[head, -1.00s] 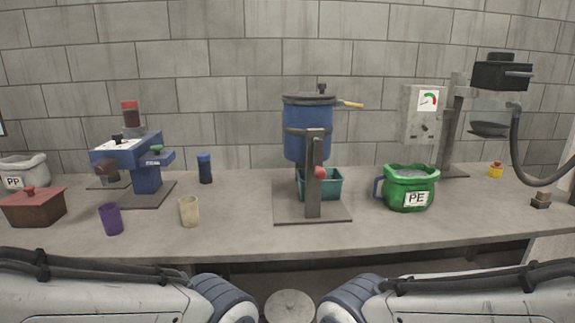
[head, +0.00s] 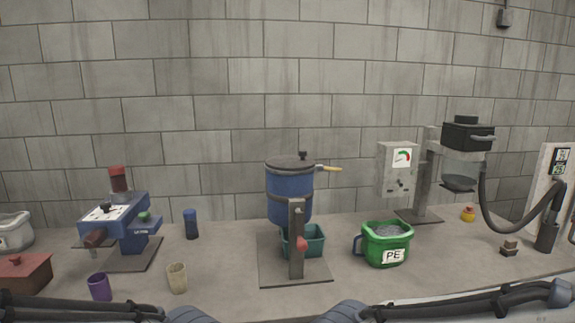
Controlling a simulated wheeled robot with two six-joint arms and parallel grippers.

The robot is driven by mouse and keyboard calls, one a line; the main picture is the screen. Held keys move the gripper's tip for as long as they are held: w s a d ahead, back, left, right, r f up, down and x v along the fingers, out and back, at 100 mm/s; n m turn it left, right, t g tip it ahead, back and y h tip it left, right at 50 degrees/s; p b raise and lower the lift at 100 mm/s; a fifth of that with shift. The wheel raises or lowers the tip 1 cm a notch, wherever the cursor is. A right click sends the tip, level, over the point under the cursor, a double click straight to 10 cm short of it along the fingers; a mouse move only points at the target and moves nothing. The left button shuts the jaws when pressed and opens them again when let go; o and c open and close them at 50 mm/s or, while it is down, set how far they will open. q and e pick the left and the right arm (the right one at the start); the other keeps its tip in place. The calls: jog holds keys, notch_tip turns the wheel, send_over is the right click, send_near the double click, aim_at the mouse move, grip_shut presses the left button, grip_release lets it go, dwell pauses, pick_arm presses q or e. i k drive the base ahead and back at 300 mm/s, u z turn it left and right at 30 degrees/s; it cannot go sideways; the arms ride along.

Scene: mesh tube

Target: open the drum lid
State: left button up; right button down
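The blue drum (head: 290,193) hangs on a grey stand (head: 296,243) with a red knob, near the middle of the bench. Its dark lid (head: 290,164) lies flat on top and looks closed. A black knob sits at the lid's back, and a yellow handle (head: 329,169) sticks out to the right at lid height. Parts of both my arms show along the bottom edge. Both grippers are out of the picture.
A teal bin (head: 303,242) stands behind the stand's post. A green PE bucket (head: 386,244) is right of it. A blue machine (head: 119,223), a purple cup (head: 100,287), a beige cup (head: 177,278) and a dark blue jar (head: 191,224) are left. A hose (head: 492,217) hangs right.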

aim_at(286, 163)
jog(key=u, duration=0.6)
jog(key=i, duration=1.45)
jog(key=z, duration=0.35)
